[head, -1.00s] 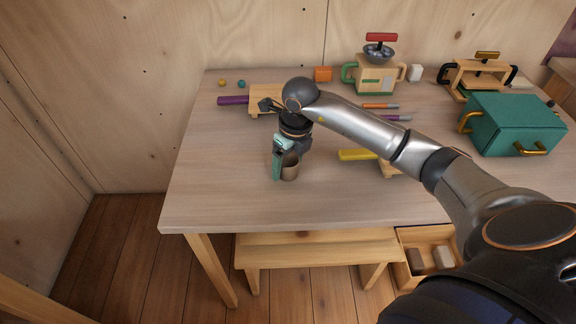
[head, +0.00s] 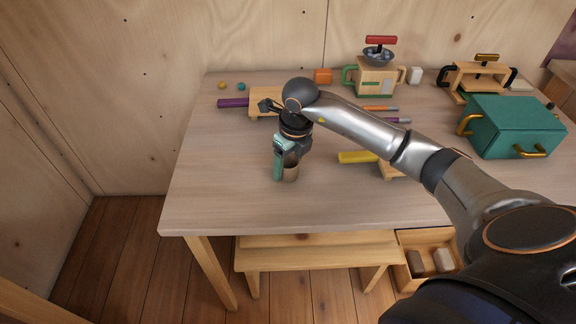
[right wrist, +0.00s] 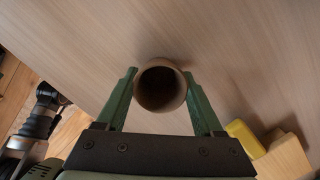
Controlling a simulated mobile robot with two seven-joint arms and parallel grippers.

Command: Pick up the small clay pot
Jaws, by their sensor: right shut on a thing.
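The small clay pot (head: 291,173) is brown and stands upright at the table's near left part, partly hidden by my right gripper. In the right wrist view I look down into the round open mouth of the pot (right wrist: 160,87). My right gripper (head: 284,172) points down at it, with one green finger on each side. In the right wrist view the fingers of the right gripper (right wrist: 160,92) are shut on the pot's sides. I cannot tell whether the pot's base touches the table. My left gripper is not in the head view.
The wooden table (head: 220,205) is clear to the left and in front of the pot. A yellow-handled wooden thing (head: 358,157) lies to the right. A purple-handled wooden block (head: 265,101) lies behind. A teal box (head: 515,127) with gold handles stands at the right.

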